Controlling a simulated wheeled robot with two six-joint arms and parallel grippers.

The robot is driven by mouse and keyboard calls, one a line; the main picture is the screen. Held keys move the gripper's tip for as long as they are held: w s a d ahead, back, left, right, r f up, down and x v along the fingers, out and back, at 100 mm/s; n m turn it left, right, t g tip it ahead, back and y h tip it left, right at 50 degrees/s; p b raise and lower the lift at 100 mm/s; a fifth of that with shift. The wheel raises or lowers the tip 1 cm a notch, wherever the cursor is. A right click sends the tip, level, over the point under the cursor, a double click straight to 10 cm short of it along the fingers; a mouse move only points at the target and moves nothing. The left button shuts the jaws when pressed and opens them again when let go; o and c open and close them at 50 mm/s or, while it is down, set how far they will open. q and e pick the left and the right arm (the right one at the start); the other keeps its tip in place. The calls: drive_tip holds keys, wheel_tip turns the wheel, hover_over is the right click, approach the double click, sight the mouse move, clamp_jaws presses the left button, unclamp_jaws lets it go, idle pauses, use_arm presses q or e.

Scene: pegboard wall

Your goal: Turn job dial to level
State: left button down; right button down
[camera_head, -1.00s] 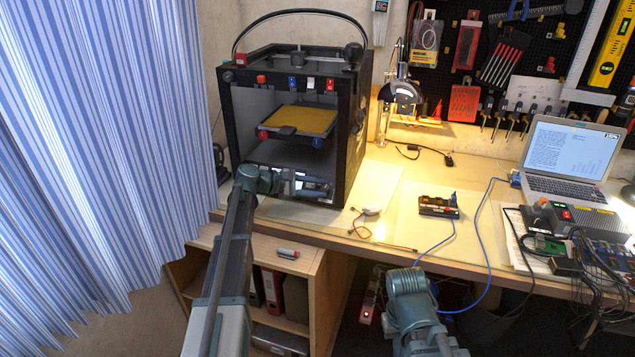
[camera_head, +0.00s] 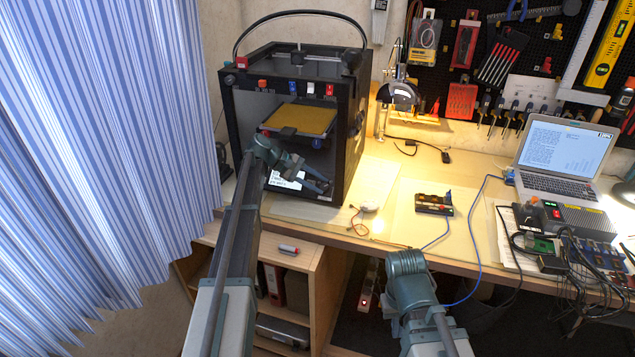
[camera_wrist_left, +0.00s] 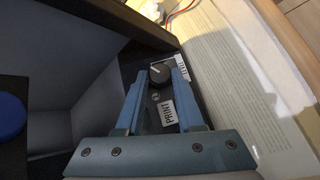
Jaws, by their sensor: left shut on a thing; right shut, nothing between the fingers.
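The job dial (camera_wrist_left: 160,72) is a dark round knob with a pale line on top. In the left wrist view it sits between the two blue fingertips of my left gripper (camera_wrist_left: 160,75), which is shut on it. A PRINT label (camera_wrist_left: 167,112) lies below the dial and a LEVEL label (camera_wrist_left: 181,68) to its right. The pale line's exact direction is hard to tell. In the head view my left gripper (camera_head: 319,183) reaches the lower front of the black printer (camera_head: 350,140), and the dial is hidden there.
The printer's yellow bed (camera_head: 300,119) is above my left gripper. A small box with buttons (camera_head: 434,204) and a laptop (camera_head: 562,150) stand to the right on the bench. A blue striped curtain (camera_head: 100,150) hangs at the left. An open shelf (camera_head: 318,275) is below.

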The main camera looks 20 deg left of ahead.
idle(0.3)
use_arm(q)
drive_tip(key=c, duration=0.8)
unclamp_jaws()
drive_tip(key=shift+r, duration=0.1)
drive_tip(key=p+v, duration=0.8)
drive_tip(key=v, duration=0.5)
drive_tip(key=shift+s+a+r, duration=0.15)
drive_tip(key=shift+a, duration=0.15)
